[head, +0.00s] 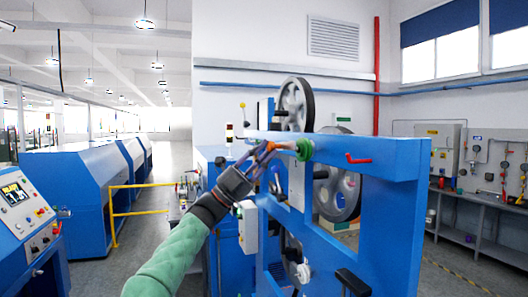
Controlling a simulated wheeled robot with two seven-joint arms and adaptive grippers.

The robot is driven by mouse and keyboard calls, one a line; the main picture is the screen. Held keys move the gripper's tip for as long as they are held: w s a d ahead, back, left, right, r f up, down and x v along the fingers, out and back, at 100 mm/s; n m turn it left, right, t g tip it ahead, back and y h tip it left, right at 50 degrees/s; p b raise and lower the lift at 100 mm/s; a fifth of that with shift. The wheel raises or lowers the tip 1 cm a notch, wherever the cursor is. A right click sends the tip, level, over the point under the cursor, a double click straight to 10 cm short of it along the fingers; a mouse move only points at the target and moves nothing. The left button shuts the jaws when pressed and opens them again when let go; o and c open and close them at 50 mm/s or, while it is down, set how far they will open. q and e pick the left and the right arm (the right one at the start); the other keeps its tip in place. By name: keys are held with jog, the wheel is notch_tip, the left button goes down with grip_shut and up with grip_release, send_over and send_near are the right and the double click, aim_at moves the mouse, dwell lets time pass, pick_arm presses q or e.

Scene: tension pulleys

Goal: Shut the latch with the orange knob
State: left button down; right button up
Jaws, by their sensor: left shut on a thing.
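The blue pulley frame (390,190) stands in front of me. My left gripper (268,149) reaches up from the lower left to the frame's top beam and is shut on the orange knob (285,145) of the latch. The fingers cover part of the knob. Just right of the knob is a green ring (305,149) on the beam. How far the latch is turned cannot be told behind the fingers. My right gripper is not in view.
A red handle (358,159) sticks out of the beam further right. Large pulley wheels (294,104) stand on and behind the frame. A black handle (352,281) is low on the frame. A yellow rail (112,215) and blue machines stand left; the aisle between is clear.

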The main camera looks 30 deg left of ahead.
pick_arm(q)
jog(key=shift+m+g+h, duration=0.5)
jog(key=shift+m+g, duration=0.3)
jog(key=shift+m, duration=0.1)
jog(key=c, duration=1.3)
grip_release()
jog(key=shift+o, duration=1.3)
jog(key=shift+w+f, duration=0.1)
jog(key=shift+w, duration=0.1)
jog(key=shift+s+a+f, duration=0.1)
jog(key=v, duration=1.1)
jog(key=shift+s+a+f, duration=0.15)
jog(key=shift+a+f, duration=0.05)
jog(key=shift+f, duration=0.1)
